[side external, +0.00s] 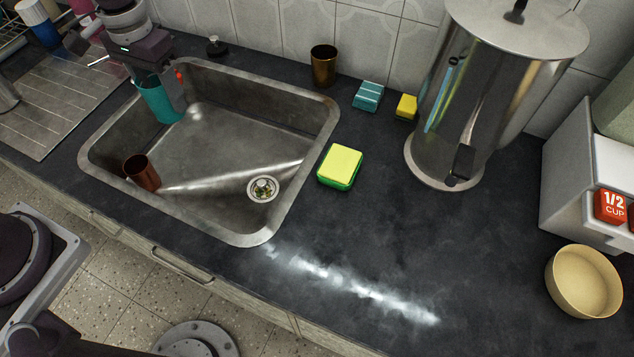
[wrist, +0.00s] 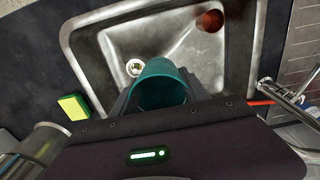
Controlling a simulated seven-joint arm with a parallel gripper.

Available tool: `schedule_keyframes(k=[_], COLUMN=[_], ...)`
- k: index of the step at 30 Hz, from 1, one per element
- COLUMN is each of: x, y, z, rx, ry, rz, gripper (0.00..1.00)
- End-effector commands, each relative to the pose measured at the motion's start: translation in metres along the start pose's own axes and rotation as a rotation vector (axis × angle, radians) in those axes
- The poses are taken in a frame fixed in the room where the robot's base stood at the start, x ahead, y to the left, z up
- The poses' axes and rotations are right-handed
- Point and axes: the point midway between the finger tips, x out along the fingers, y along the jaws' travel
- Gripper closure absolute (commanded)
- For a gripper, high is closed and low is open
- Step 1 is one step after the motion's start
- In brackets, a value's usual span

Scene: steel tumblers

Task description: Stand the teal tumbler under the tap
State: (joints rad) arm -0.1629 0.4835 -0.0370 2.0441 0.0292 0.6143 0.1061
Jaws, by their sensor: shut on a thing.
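The teal tumbler (side external: 158,102) is held over the back left part of the steel sink (side external: 325,110). My gripper (side external: 165,92) is shut on it. In the wrist view the tumbler (wrist: 160,84) sits between my fingers (wrist: 160,92), its open mouth towards the camera. In the side view it leans slightly; I cannot tell whether its base touches the sink. The steel urn (side external: 485,90) at the right back carries a black tap (side external: 461,163) low on its front, well away from the tumbler. Bare worktop lies before it.
A copper-brown tumbler (side external: 141,172) stands in the sink at left, and a brass-coloured tumbler (side external: 323,66) stands behind the sink. A yellow-green sponge (side external: 340,165) lies between sink and urn. A teal block (side external: 368,95), a small yellow sponge (side external: 406,106) and a cream bowl (side external: 583,282) are also on the worktop.

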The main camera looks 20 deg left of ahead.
Motion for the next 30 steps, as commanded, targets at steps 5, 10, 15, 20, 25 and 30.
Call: schedule_keyframes(k=[5, 10, 15, 20, 25, 30], x=[0.002, 0.006, 0.013, 0.022, 0.028, 0.030], y=[0.014, 0.078, 0.170, 0.267, 0.335, 0.359], z=[-0.003, -0.012, -0.005, 0.031, 0.077, 0.099], rx=[0.004, 0.011, 0.010, 0.011, 0.007, 0.001], ry=[-0.001, -0.002, -0.003, -0.002, 0.000, 0.001], rz=[0.000, 0.001, 0.002, 0.001, 0.000, 0.001], gripper=[0.90, 0.90, 0.90, 0.90, 0.90, 0.90])
